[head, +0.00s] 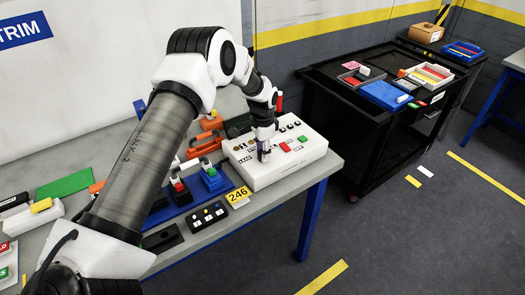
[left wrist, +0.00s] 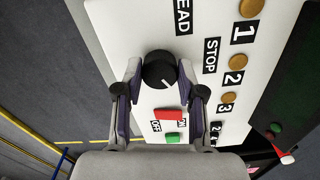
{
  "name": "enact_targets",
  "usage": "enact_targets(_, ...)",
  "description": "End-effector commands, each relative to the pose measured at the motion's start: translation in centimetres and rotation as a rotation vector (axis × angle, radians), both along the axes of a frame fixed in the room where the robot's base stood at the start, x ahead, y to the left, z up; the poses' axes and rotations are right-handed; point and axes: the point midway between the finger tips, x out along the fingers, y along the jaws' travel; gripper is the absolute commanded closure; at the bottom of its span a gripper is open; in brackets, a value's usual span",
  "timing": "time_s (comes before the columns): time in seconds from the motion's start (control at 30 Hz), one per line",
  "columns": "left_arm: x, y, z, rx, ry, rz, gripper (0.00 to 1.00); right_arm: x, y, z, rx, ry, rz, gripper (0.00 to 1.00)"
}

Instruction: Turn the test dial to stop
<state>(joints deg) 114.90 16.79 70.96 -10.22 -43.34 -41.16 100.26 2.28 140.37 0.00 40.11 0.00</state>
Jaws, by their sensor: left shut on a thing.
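The white test box (head: 302,156) stands at the right end of the bench, with labels, several brass studs, and a red and a green part on its top. My left gripper (head: 264,150) points down onto it and hides the dial in the head view. In the left wrist view the round black dial (left wrist: 160,69) sits between the two fingertips of my left gripper (left wrist: 160,74), which is shut on it. The dial's white mark points to the lower right in that view. The STOP label (left wrist: 211,55) is to the dial's right. My right gripper is not in view.
A blue tray (head: 225,182) with parts and a small black button panel (head: 207,217) lie left of the test box. A yellow 246 tag (head: 238,195) is at the bench edge. A black cart (head: 350,115) with bins stands to the right, across open floor.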

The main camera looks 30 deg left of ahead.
Motion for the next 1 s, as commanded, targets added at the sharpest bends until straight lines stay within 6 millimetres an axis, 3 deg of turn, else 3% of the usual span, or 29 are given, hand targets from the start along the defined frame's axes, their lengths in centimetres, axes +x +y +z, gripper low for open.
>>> enact_targets(0.37,-0.22,-0.12,-0.4,-0.002,0.007,0.147,0.96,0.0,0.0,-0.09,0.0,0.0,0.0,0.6)
enact_targets(1.0,-0.28,-0.15,-0.43,-0.002,0.008,0.722,0.96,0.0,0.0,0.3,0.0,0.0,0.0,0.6)
